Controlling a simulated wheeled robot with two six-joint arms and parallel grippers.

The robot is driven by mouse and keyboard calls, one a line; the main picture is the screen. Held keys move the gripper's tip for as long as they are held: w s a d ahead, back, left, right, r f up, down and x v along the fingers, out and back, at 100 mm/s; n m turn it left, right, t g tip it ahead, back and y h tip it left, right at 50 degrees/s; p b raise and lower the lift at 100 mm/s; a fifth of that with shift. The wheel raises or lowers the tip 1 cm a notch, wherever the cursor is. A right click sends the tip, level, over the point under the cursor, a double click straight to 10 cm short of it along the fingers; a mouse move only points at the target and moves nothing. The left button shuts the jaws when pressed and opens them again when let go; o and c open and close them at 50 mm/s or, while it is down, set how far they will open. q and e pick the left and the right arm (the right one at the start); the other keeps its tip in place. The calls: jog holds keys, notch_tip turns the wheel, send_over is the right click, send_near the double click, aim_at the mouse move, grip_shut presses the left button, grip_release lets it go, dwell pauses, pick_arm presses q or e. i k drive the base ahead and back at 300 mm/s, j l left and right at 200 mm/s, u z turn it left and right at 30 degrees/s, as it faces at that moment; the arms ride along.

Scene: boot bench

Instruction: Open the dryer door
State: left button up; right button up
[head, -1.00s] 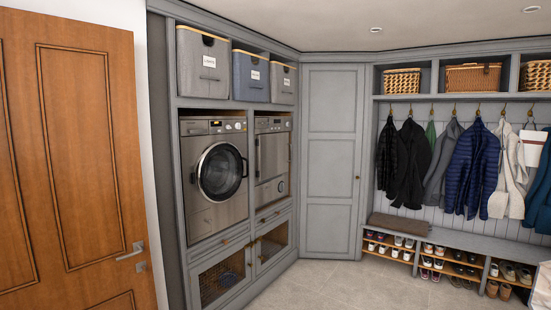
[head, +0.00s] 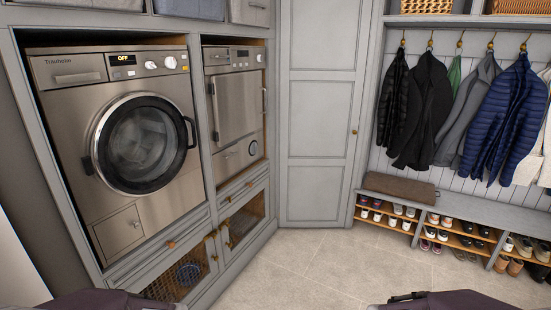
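Two steel machines stand side by side in the grey cabinet in the head view. The left machine (head: 69,103) has a round glass door (head: 142,143), which is shut, with a dark handle on its right rim, a drawer front at top left and a display reading OFF. The right machine (head: 235,110), which looks like the dryer, has a flat square door (head: 237,104), also shut, with a small round disc below it. Upright bar handles show at its left and right edges. Neither gripper is in view; only dark parts of my arms show at the bottom edge.
Wooden-knobbed drawers and mesh-front lower doors (head: 187,272) sit under the machines. A tall grey cupboard (head: 318,125) stands to the right. Beyond it are hanging coats (head: 423,112) and a shoe bench (head: 470,222). The tiled floor (head: 320,268) in front is clear.

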aim_at(236, 96)
jog(key=i+u, duration=0.1)
jog(key=i, duration=0.45)
jog(key=i+l, duration=0.1)
jog(key=i, duration=0.45)
jog(key=i+l+u, duration=0.15)
jog(key=i, duration=0.45)
jog(key=i+l+u, duration=0.1)
jog(key=i, duration=0.45)
jog(key=i+l, duration=0.2)
jog(key=i, duration=0.35)
jog(key=j+u, duration=0.05)
